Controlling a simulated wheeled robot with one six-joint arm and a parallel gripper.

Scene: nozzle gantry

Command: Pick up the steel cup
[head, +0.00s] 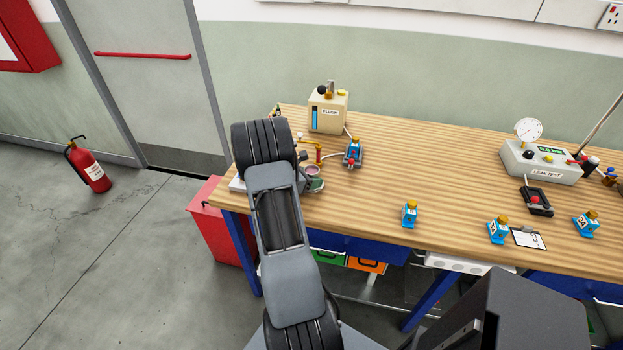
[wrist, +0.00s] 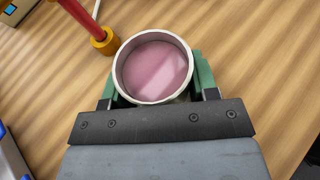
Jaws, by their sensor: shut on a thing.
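The steel cup (wrist: 153,68) is round, with a bright rim and pinkish liquid inside. In the wrist view it sits between the green fingers of my gripper (wrist: 154,80), which are shut on its sides. In the head view the cup (head: 313,172) shows at the left end of the bench, partly hidden by my arm. My gripper (head: 314,184) is low at the bench there. I cannot tell whether the cup touches the bench top.
The wooden bench (head: 450,170) carries a flush unit (head: 327,112), a yellow-and-red pipe (head: 318,150) close behind the cup, a small blue-and-red fixture (head: 353,153) and a leak tester (head: 540,160). Several blue parts with yellow tops (head: 409,214) stand along the front. The bench middle is clear.

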